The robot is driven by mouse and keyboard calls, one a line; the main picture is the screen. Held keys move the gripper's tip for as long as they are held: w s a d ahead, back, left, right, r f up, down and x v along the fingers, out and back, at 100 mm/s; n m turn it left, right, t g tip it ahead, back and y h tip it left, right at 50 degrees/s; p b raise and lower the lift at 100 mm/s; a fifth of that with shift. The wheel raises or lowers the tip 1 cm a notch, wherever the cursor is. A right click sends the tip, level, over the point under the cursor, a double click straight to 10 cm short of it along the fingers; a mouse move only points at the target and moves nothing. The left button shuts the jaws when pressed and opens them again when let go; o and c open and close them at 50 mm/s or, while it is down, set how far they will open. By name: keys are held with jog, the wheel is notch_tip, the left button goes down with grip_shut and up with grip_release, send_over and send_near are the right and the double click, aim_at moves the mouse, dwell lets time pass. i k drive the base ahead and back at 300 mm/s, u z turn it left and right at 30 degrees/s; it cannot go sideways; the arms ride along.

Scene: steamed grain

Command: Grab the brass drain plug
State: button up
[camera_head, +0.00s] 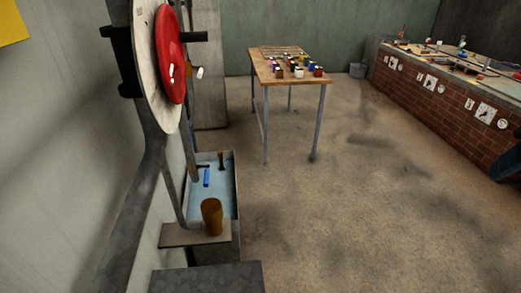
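I cannot make out a brass drain plug for certain. A pale blue basin (226,203) stands low along the left wall. In it or at its edge are a small dark brown upright piece (221,160), a brownish piece (194,173) and a bright blue block (207,178). These are too small to identify. A brown-orange cup (212,217) stands upright on a small shelf (175,237) at the basin's near end. My gripper is not in view.
A red disc (170,55) on a pale round plate (150,85) juts from the left wall above the basin. A wooden table (292,77) with small jars stands at the back. A brick counter (440,110) runs along the right. The middle floor is clear.

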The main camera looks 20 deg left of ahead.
aim_at(220, 153)
jog(key=z, duration=0.7)
jog(key=i, duration=2.2)
jog(key=u, duration=1.75)
jog(key=i, duration=0.15)
jog(key=u, duration=2.25)
jog(key=i, duration=0.4)
jog(key=u, duration=0.2)
